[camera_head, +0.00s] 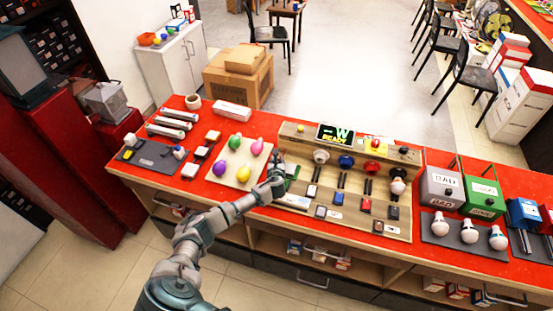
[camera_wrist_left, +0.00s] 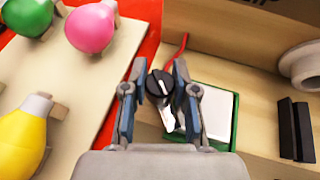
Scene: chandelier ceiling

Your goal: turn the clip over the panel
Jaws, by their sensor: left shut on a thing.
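My left gripper (camera_head: 276,177) reaches over the left end of the wooden test board. In the left wrist view its two fingers (camera_wrist_left: 158,92) are shut on the black round knob of the clip (camera_wrist_left: 159,84), one finger on each side. The clip's pale metal tab (camera_wrist_left: 168,116) points down in that view, at the left edge of the panel. The panel (camera_wrist_left: 220,112) is a white plate with a green frame, set in the board and partly hidden by the right finger. The panel also shows in the head view (camera_head: 291,171). My right gripper is not in view.
A red wire (camera_wrist_left: 179,48) runs beside the knob. A light tray (camera_head: 228,172) with several coloured bulbs lies just left of the board (camera_head: 300,218). The board carries sockets, switches and a lit display (camera_head: 336,133). Grey and green boxes stand to the right.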

